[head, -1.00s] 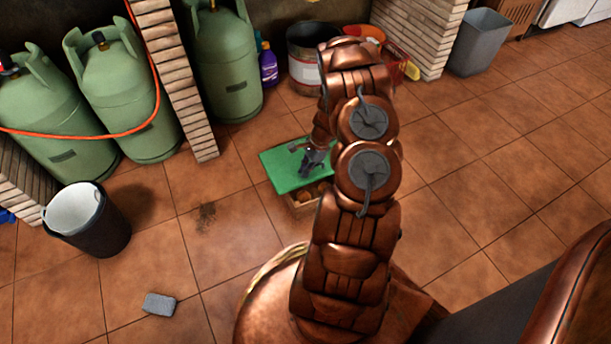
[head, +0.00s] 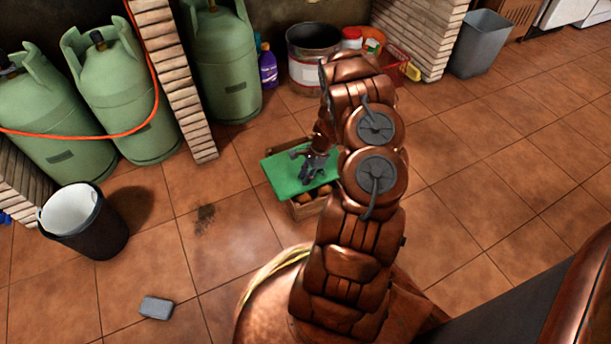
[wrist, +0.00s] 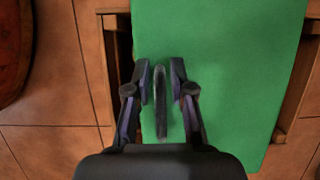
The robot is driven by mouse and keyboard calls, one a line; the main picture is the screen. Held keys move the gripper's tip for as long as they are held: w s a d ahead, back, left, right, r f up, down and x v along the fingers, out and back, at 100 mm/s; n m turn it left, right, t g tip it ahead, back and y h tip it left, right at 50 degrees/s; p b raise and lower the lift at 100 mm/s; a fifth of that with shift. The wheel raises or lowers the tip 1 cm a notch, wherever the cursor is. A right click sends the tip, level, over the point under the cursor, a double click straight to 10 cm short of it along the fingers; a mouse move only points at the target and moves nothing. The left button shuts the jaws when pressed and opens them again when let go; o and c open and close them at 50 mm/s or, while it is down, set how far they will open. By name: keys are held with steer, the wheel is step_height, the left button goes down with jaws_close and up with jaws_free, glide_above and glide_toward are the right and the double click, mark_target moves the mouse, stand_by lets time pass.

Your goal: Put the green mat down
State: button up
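The green mat (head: 283,178) is a flat sheet lying over a wooden crate, with crate parts showing around it. It fills much of the wrist view (wrist: 240,60). A dark upright bar (wrist: 161,110), like a handle, stands over the mat between my fingers. My gripper (head: 308,160) is above the mat; in the wrist view its two fingertips (wrist: 161,80) stand apart, with a narrow green gap on each side of the bar. The fingers look open around it, not pressed on it. My arm hides part of the mat's right side in the head view.
The wooden crate (head: 306,209) holds round brown items. Green gas cylinders (head: 108,95), a purple bottle (head: 268,70) and a large pot (head: 304,72) stand behind. A black bin (head: 95,230) and grey block (head: 156,307) are at left. Floor at right is clear.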

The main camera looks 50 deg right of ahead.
steer(key=shift+o, duration=0.9)
steer(key=shift+r, duration=0.25)
steer(key=p+v, duration=0.3)
steer(key=v, duration=0.8)
steer(key=s+a+r+n+g+h, duration=0.1)
steer(key=s+a+r+n+g, duration=0.2)
steer(key=a+r+n, duration=1.3)
steer(key=s+a+r+n+g+h, duration=0.1)
steer(key=s+a+r+n, duration=0.2)
steer(key=s+a+r, duration=0.5)
steer(key=s+a+r+n+g+h, duration=0.1)
steer(key=s+a+r+n+h, duration=0.1)
steer(key=s+a+r, duration=0.5)
steer(key=s+a+n, duration=0.1)
steer(key=s+a, duration=0.4)
steer(key=s, duration=0.1)
steer(key=shift+a+r, duration=0.2)
steer(key=shift+r, duration=0.2)
